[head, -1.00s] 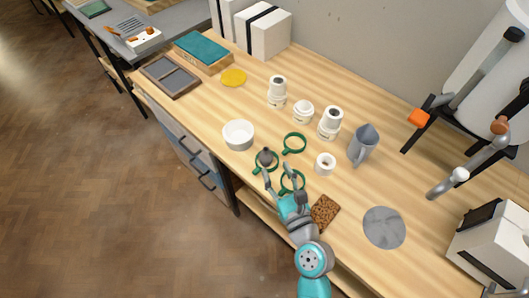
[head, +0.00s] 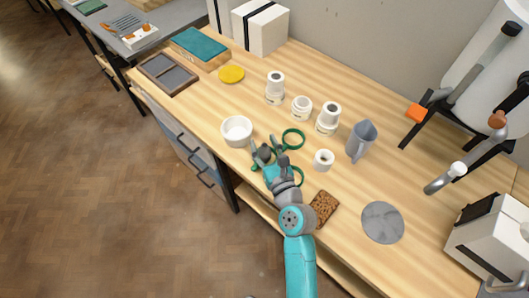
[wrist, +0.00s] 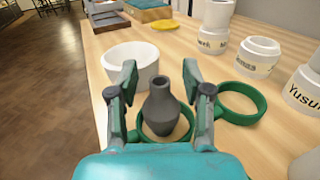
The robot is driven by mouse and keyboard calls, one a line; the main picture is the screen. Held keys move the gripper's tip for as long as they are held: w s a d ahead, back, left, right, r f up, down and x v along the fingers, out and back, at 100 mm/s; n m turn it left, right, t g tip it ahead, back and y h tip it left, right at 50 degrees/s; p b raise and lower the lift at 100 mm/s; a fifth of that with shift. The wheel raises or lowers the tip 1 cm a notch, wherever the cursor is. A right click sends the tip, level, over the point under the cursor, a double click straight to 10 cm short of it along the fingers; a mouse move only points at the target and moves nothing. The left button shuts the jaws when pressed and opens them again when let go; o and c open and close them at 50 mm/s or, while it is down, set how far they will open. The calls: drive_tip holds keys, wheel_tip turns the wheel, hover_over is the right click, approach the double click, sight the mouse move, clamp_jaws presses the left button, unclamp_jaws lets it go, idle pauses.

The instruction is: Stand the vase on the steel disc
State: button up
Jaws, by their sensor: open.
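The vase (wrist: 162,110) is small and dark grey, with a narrow neck, and stands upright inside a green ring (wrist: 188,128) on the wooden bench. In the head view the vase (head: 265,149) is partly hidden by my gripper (head: 267,153). My gripper (wrist: 160,85) is open in the wrist view, with one finger on each side of the vase and a visible gap to it. The steel disc (head: 382,222) is a flat, bare grey round at the right of the bench.
A white bowl (head: 237,131) stands close to the left. Other green rings (head: 293,139) lie near my gripper.

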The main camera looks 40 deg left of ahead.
clamp_jaws()
drive_tip(key=shift+r, duration=0.1)
